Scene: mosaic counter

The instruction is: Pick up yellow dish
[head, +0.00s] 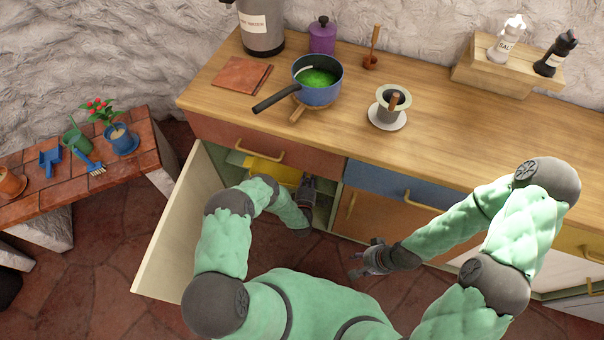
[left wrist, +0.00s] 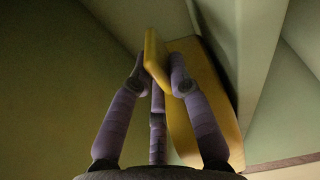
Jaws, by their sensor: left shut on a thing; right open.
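The yellow dish (head: 272,171) is inside the open lower cabinet at the left of the counter, partly hidden by the counter edge and my left arm. In the left wrist view the yellow dish (left wrist: 208,95) shows as a flat-sided yellow piece with a raised rim. My left gripper (left wrist: 158,82) is shut on that rim, one finger on each side; in the head view the left gripper (head: 306,188) reaches into the cabinet and its fingertips are hard to see. My right gripper (head: 358,264) is open and empty in front of the orange cabinet door.
The cabinet's cream door (head: 178,225) stands open to the left of my left arm. On the wooden counter (head: 440,130) are a blue pot (head: 318,88) with green contents, a purple jar (head: 322,36) and a cup on a saucer (head: 388,118). A brick bench (head: 60,185) with garden things stands left.

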